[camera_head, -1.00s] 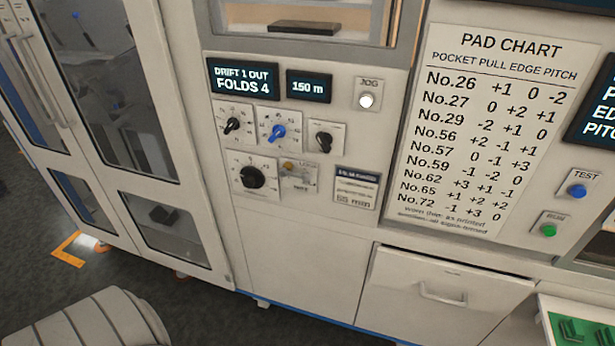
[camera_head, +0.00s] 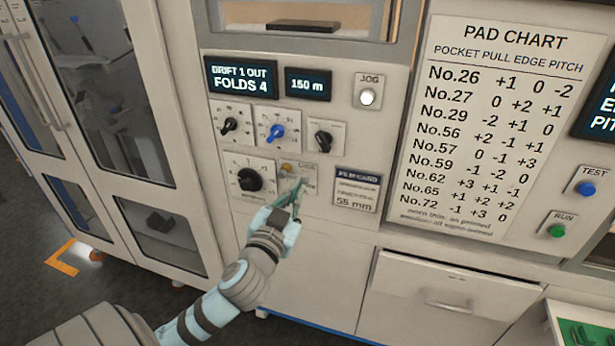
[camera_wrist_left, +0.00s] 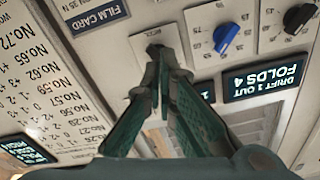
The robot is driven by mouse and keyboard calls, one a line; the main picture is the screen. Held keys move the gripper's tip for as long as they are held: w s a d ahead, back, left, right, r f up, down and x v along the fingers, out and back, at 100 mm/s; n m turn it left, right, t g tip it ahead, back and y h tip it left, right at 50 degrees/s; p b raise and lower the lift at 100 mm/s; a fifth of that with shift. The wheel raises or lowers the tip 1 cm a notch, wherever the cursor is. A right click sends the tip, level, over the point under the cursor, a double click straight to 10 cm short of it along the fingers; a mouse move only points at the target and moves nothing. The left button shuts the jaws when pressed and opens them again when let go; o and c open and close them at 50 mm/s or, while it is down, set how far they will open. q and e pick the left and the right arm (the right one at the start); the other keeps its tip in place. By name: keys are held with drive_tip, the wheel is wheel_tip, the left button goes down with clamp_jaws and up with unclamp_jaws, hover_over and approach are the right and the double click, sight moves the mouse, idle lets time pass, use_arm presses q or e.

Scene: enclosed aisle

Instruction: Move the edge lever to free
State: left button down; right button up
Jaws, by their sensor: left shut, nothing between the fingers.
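The small lever plate (camera_head: 311,171) is on the grey control panel, below the dials and right of the large black dial. A yellowish knob (camera_head: 286,168) shows at its upper left. Its lettering is too blurred to read. My left gripper (camera_head: 298,187) is shut and empty, its green fingertips overlapping the plate's lower part. I cannot tell whether they touch it. In the left wrist view the shut fingers (camera_wrist_left: 158,55) point at the panel, tips close to a small dark knob. The lever is not clearly visible there. My right gripper is not in view.
Close around are the large black dial (camera_head: 250,179), the blue knob (camera_head: 277,132), a black knob (camera_head: 323,139) and the film card (camera_head: 357,190). The pad chart (camera_head: 490,125) is at right. A drawer (camera_head: 447,295) and glass-doored cabinet (camera_head: 160,230) flank the lower panel.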

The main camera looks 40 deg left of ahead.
use_arm(q)
hover_over(308, 177)
drive_tip(key=s+d, duration=0.3)
drive_tip(key=s, duration=0.1)
drive_tip(key=f, duration=0.1)
drive_tip(key=w+f, duration=0.1)
drive_tip(key=a, duration=0.1)
drive_tip(key=shift+w+f, duration=0.25)
drive_tip(key=shift+f, duration=0.15)
drive_tip(key=shift+a+f, duration=0.2)
drive_tip(key=shift+f, duration=0.1)
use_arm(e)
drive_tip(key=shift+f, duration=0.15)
use_arm(q)
drive_tip(key=shift+d+f, duration=0.15)
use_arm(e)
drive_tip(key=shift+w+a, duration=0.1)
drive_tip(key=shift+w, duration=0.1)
